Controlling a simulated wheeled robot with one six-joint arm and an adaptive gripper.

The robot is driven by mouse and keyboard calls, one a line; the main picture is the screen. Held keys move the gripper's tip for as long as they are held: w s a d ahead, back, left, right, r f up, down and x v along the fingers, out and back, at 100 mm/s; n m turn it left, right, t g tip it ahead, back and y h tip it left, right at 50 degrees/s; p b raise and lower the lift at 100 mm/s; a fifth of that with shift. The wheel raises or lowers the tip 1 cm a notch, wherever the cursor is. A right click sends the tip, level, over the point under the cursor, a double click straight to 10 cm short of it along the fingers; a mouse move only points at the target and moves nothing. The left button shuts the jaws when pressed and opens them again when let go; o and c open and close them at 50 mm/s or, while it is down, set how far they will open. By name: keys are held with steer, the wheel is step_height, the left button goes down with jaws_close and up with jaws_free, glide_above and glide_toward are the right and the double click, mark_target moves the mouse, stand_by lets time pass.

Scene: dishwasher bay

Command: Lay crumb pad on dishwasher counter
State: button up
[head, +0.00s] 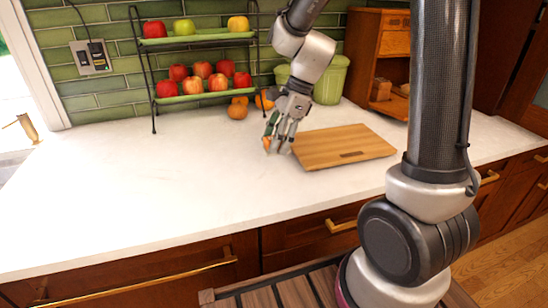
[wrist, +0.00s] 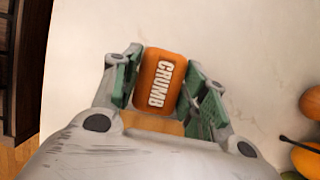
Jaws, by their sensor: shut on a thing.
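The crumb pad is a small orange block with rounded corners and white CRUMB lettering, seen in the wrist view (wrist: 160,80). My gripper (wrist: 163,85) is shut on it, with a green-lined finger on each side. In the head view my gripper (head: 278,144) points down over the white counter (head: 150,185), just left of the cutting board (head: 345,143). Only a bit of orange shows at the fingers there. I cannot tell whether the pad touches the counter.
A two-tier rack (head: 205,98) of apples stands at the back. Orange fruit (head: 237,111) and a green canister (head: 331,80) sit near the wall, with a wooden cabinet (head: 380,50) to the right. The counter's left and front are clear.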

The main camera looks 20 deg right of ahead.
mark_target(277, 166)
steer(key=shift+f, duration=2.3)
steer(key=shift+f, duration=0.2)
steer(key=o, duration=1)
